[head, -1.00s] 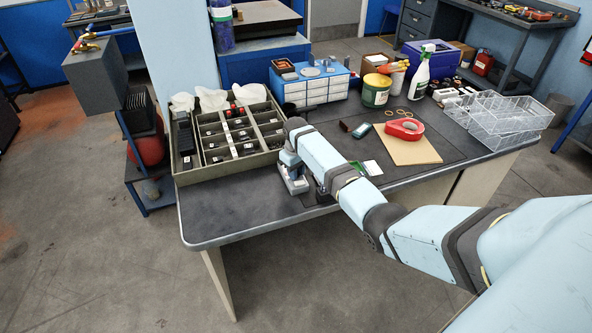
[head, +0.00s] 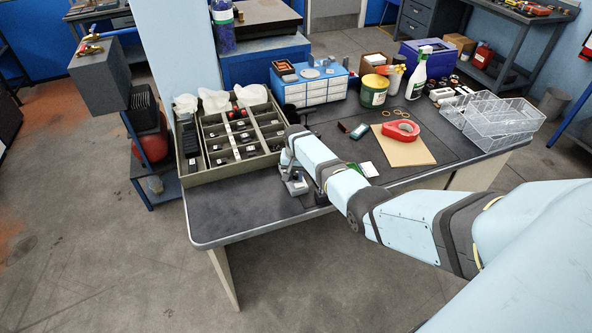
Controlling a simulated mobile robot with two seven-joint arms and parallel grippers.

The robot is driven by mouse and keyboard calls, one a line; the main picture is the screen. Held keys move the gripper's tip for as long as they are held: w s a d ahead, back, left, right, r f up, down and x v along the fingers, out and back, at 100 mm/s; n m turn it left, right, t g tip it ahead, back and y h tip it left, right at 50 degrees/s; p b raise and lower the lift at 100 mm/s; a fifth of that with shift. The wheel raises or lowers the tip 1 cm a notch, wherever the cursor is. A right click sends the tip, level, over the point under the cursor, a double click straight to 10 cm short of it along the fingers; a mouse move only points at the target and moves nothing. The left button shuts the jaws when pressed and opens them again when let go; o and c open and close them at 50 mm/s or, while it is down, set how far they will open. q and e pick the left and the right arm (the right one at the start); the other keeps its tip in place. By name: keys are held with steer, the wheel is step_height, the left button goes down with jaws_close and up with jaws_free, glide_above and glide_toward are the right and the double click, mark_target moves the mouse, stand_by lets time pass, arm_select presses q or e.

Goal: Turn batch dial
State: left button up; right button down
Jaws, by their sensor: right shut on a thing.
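A small grey device (head: 296,186) stands on the bench near its front edge, just right of the sectioned tray. It is the likely seat of the batch dial, but my arm covers much of it and I cannot make out the dial. My right gripper (head: 287,169) points down at this device and is shut, its fingertips mostly hidden by my wrist. My left gripper is out of view.
The grey sectioned tray (head: 182,179) stands close on the left. Red tape (head: 401,131) lies on a tan board (head: 408,152). The bench's front left (head: 240,207) is clear.

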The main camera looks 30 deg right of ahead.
steer(key=shift+r+m+p, duration=0.1)
steer(key=shift+m+p, duration=0.25)
steer(key=shift+m, duration=0.95)
steer(key=c, duration=1)
jaws_free()
steer(key=shift+f, duration=0.25)
